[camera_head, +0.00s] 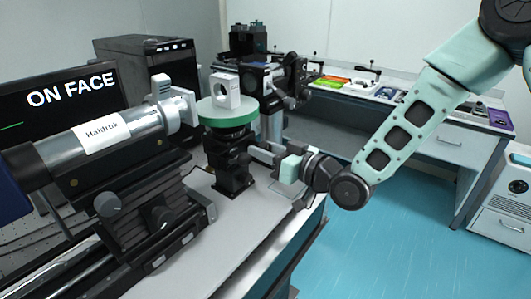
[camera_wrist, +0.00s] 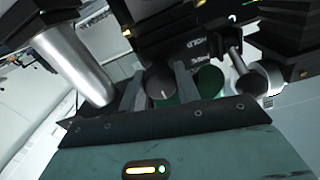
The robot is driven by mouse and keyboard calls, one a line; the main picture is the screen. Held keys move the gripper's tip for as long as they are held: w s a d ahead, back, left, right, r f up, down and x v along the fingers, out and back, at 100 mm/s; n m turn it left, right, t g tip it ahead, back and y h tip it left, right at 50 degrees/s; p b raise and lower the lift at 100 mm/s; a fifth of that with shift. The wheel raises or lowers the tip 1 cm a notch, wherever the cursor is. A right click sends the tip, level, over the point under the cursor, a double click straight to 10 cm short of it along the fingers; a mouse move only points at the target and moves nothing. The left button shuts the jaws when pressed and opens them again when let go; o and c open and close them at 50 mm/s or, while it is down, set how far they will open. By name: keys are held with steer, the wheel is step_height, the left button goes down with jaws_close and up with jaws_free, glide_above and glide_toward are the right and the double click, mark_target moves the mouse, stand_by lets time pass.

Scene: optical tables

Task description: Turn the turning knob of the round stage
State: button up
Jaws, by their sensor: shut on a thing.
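My gripper (camera_head: 254,150) reaches in from the right, just below the disc, at the side of the mount. In the wrist view my gripper (camera_wrist: 160,88) is shut on the turning knob (camera_wrist: 160,80), a round grey knob with a pale mark line, between the two fingers. In the head view the knob is hidden by the fingers.
A silver cylinder labelled Haldruk (camera_head: 102,135) lies on a black mount at the left, close to the stage. A monitor reading ON FACE (camera_head: 70,95) stands behind it. Black optics (camera_head: 262,80) stand behind the stage. Blue floor (camera_head: 400,230) is open at the right.

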steer(key=o, duration=1)
steer(key=p+v, duration=0.9)
steer(key=v, duration=0.8)
steer(key=shift+s+d, duration=0.2)
